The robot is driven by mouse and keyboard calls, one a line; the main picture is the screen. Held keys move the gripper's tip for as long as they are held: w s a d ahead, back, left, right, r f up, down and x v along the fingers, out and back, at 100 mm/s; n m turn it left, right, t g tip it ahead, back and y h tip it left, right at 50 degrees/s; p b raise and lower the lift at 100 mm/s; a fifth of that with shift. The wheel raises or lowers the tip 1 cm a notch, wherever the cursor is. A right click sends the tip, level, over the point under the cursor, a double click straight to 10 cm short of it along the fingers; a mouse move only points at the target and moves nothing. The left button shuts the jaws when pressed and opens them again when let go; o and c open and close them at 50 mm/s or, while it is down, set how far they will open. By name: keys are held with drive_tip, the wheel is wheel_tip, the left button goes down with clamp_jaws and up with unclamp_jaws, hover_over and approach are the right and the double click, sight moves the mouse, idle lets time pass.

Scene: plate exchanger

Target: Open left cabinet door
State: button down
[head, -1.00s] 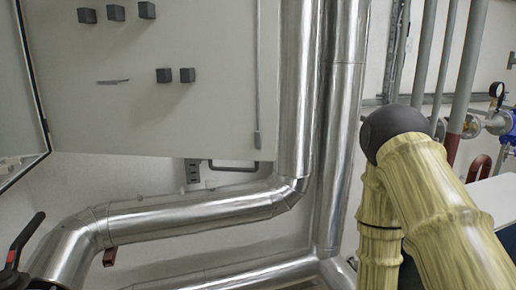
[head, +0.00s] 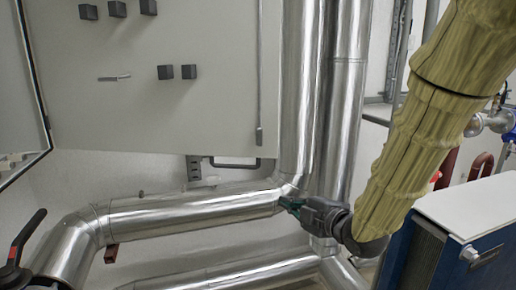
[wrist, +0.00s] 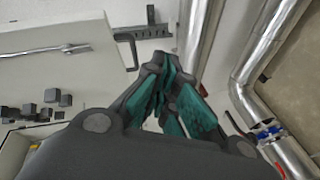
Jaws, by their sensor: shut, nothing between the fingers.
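My gripper (head: 286,203) is below and right of the door, in front of the pipes. It is apart from the lever. In the wrist view my gripper's green-padded fingers (wrist: 163,75) are together and hold nothing.
Thick silver pipes (head: 297,90) stand right of the door. A bent silver pipe (head: 185,213) runs below it. A black-handled valve (head: 28,235) is at lower left. A blue unit with a white top (head: 480,205) is at right. Space before the door looks clear.

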sight(258, 144)
wheel_tip(258, 144, up, 12)
drive_tip(key=s+a+r+n+y, duration=0.1)
drive_tip(key=s+a+n+y, duration=0.15)
drive_tip(key=n, duration=0.25)
drive_tip(key=shift+t, duration=0.4)
drive_tip(key=p+x, duration=0.2)
drive_tip(key=x, duration=0.2)
drive_tip(key=d+p+x, duration=0.1)
drive_tip(key=p+x, duration=0.1)
drive_tip(key=x, duration=0.2)
drive_tip(key=w+p+x, duration=0.1)
drive_tip(key=p+x, duration=0.1)
drive_tip(key=x, duration=0.2)
drive_tip(key=shift+w+r, duration=0.1)
drive_tip(key=shift+w, duration=0.25)
drive_tip(key=shift+w+d+p, duration=0.1)
drive_tip(key=shift+w+p, duration=0.25)
drive_tip(key=shift+w, duration=0.45)
